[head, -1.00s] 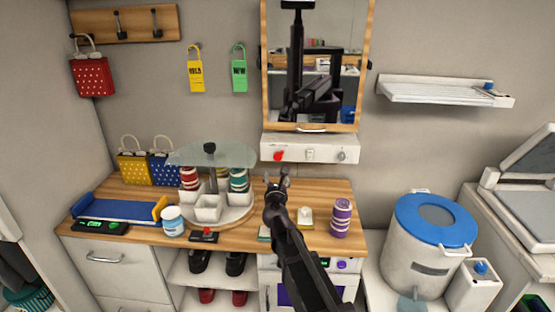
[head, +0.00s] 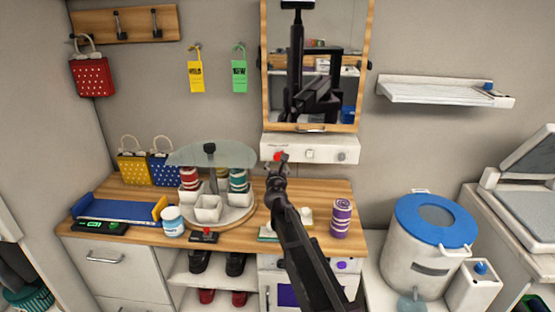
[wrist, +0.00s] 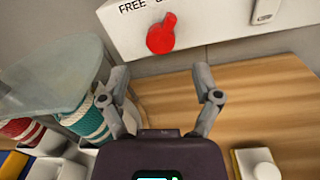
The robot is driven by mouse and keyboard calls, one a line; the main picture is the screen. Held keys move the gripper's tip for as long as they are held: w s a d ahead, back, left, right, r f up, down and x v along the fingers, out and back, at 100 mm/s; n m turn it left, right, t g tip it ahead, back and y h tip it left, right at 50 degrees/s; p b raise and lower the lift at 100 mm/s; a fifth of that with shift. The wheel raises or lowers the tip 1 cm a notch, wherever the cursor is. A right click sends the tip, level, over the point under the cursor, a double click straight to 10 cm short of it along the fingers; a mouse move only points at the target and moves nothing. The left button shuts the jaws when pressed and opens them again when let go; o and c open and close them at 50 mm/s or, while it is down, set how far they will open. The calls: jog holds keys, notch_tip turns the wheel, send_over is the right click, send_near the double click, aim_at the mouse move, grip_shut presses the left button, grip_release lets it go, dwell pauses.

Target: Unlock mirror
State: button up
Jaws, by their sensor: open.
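The mirror (head: 345,85) hangs on the wall in a wooden frame, with a small handle on its bottom edge. Below it is a white control box (head: 327,150) with a red knob (head: 278,156) at its left end, and a white switch and a grey knob to the right. In the wrist view the red knob (wrist: 161,34) sits under lettering that reads "FREE", the rest cut off. My gripper (head: 277,160) is open and empty, just below and in front of the red knob. In the wrist view the fingertips (wrist: 163,82) are apart, with the knob beyond them, not between them.
A carousel (head: 240,215) with a glass top and several striped cups stands left of my gripper. A purple cup (head: 341,218) stands on the right of the wooden counter (head: 130,190). A white shelf (head: 440,92) is on the wall at right.

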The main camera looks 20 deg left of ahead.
aim_at(278, 158)
jog(key=shift+x, duration=3.1)
grip_shut()
